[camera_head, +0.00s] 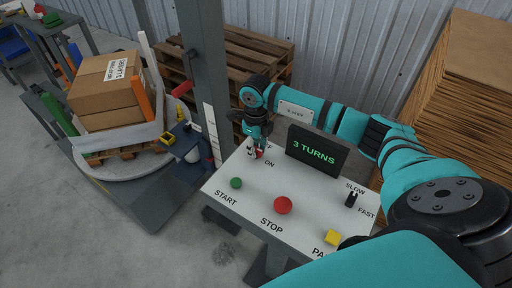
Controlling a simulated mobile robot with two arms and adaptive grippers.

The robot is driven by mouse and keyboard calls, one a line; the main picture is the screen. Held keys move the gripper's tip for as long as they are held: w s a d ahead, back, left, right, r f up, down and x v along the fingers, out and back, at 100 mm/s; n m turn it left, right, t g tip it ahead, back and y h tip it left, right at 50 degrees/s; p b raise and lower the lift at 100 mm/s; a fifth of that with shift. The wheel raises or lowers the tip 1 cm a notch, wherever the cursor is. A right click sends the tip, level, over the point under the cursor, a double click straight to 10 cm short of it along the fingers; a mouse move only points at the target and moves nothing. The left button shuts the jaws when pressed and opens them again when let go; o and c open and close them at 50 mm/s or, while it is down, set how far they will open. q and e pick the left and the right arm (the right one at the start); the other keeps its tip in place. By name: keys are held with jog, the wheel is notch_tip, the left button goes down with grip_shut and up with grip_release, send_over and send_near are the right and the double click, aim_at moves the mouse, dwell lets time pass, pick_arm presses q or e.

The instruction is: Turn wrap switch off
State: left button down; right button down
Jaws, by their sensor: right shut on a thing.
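The white control panel (222,195) stands in the middle of the view. The wrap switch (259,154), of which only a little red shows, is at its back left, by the ON label and a partly covered label ending in F. My right gripper (255,151) reaches over the panel's back, points down and is shut on the switch. It hides most of the switch, so I cannot tell its position. My left gripper is not in view.
The panel also bears a display (316,150) reading 3 TURNS, a green START button (236,183), a red STOP button (283,205), a yellow button (332,237) and a SLOW/FAST switch (351,199). A grey post (203,70) stands close behind the panel's left. A loaded turntable (105,185) is at left.

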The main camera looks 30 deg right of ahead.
jog(key=shift+f+n+b, duration=0.2)
jog(key=shift+n+b, duration=0.5)
jog(key=shift+b, duration=0.15)
jog(key=n+b, duration=1)
jog(key=shift+n, duration=0.3)
jog(key=n+b, duration=0.2)
jog(key=n, duration=0.1)
jog(key=shift+r, duration=0.1)
jog(key=shift+r+n+b, duration=0.1)
jog(key=shift+n+b, duration=0.6)
jog(key=shift+n, duration=0.6)
jog(key=c, duration=1.2)
grip_release()
jog(key=shift+o, duration=0.2)
